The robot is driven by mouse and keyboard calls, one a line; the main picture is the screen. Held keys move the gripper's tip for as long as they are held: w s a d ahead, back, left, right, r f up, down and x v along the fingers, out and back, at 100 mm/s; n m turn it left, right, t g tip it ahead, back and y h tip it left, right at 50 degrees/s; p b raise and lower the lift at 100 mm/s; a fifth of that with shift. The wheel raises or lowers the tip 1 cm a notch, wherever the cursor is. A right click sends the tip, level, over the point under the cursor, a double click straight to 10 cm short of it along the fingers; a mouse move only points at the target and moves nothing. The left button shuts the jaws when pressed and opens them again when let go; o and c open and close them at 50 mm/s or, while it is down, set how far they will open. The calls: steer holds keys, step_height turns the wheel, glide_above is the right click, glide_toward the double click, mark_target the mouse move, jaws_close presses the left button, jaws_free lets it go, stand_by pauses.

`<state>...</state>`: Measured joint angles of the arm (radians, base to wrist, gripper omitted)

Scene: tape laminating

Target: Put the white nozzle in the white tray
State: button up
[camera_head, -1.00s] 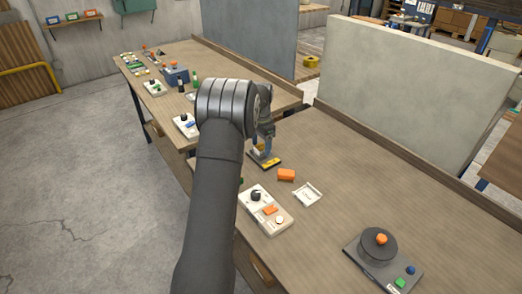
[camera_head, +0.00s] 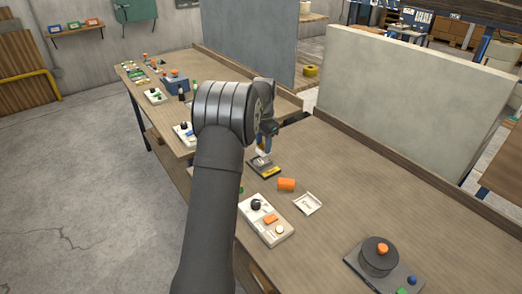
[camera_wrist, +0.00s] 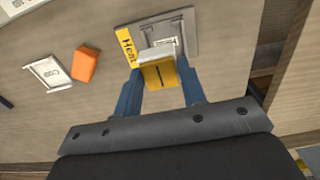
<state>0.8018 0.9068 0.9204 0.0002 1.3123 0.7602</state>
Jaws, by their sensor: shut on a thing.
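My gripper (camera_wrist: 160,84) has its two blue fingers on either side of a small block (camera_wrist: 160,72), yellow on the near face with a dark line and paler on top, and is shut on it. In the head view my gripper (camera_head: 264,143) is partly hidden behind my arm, above a dark plate (camera_head: 270,173) with a yellow strip. The wrist view shows this plate as grey with a yellow "Heat" label (camera_wrist: 129,46). A white tray (camera_head: 307,204) lies to the right; it also shows in the wrist view (camera_wrist: 48,73). I cannot make out a separate white nozzle.
An orange piece (camera_head: 286,184) lies between the plate and the white tray. A pale control box (camera_head: 265,221) is at the table's front edge. A dark round device (camera_head: 378,257) stands further right. The table beyond the tray is clear.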

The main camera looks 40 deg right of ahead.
steer(key=s+d+r, duration=0.3)
steer(key=s+r, duration=0.3)
steer(key=s, duration=0.5)
steer(key=s+a+f, duration=0.1)
steer(key=s+f, duration=0.1)
steer(key=s, duration=0.4)
steer(key=s+a+f, duration=0.1)
steer(key=s+a, duration=0.1)
steer(key=s, duration=0.5)
steer(key=shift+w+d+f, duration=0.1)
steer(key=shift+f, duration=2)
steer(key=shift+w+d+f, duration=0.1)
steer(key=shift+f, duration=1.95)
steer(key=shift+f, duration=0.75)
steer(key=o, duration=1.1)
step_height(320, 180, up, 18)
steer(key=shift+a+f, duration=0.1)
steer(key=shift+f, duration=0.15)
